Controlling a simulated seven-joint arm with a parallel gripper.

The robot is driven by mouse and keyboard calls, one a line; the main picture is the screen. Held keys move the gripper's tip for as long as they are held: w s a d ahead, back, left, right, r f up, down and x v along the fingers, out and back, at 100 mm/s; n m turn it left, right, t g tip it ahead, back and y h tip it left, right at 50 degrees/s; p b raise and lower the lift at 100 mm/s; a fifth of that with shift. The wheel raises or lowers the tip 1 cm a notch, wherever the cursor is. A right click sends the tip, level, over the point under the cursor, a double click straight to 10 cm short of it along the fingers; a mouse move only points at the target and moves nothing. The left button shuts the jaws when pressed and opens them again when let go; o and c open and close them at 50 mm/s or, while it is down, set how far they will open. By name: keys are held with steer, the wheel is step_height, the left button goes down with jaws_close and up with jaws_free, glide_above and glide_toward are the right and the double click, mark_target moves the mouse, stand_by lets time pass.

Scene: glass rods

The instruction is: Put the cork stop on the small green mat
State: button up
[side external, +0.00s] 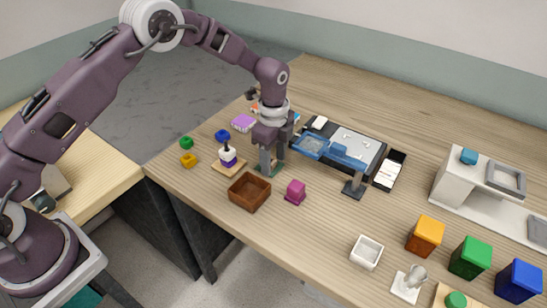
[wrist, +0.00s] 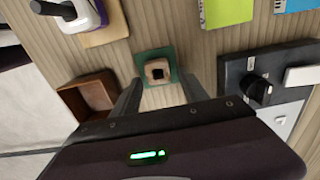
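The cork stop (wrist: 150,66), a small tan block with rounded corners and a dark square on top, sits on the small green mat (wrist: 139,56) in the wrist view. The mat's green rim shows around it. In the side view the mat (side external: 276,170) lies below my gripper (side external: 272,166), and the cork is mostly hidden by the fingers. My gripper (wrist: 162,82) is open, pointing down. Its two fingers are wide apart, one to each side of the cork, with visible gaps. Nothing is held between them.
A purple-and-white stamp-like object (side external: 227,158) on a wooden base is to the left. A black tray with blue parts (side external: 345,150) is to the right. Coloured cubes (side external: 470,258) stand farther right.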

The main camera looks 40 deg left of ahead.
step_height(320, 180, up, 12)
step_height(320, 180, up, 10)
steer(key=n+t, duration=0.1)
steer(key=n, duration=0.2)
glide_above(273, 162)
steer(key=s+a, duration=0.2)
steer(key=s, duration=0.3)
steer(key=s+a+r+n+t, duration=0.25)
steer(key=s+r+n, duration=0.35)
steer(key=s, duration=0.4)
steer(key=s+a+f+n+t, duration=0.1)
steer(key=s+n, duration=0.8)
steer(key=s, duration=1)
steer(key=shift+s+a+t, duration=0.15)
steer(key=shift+a+t, duration=0.4)
steer(key=shift+a, duration=0.5)
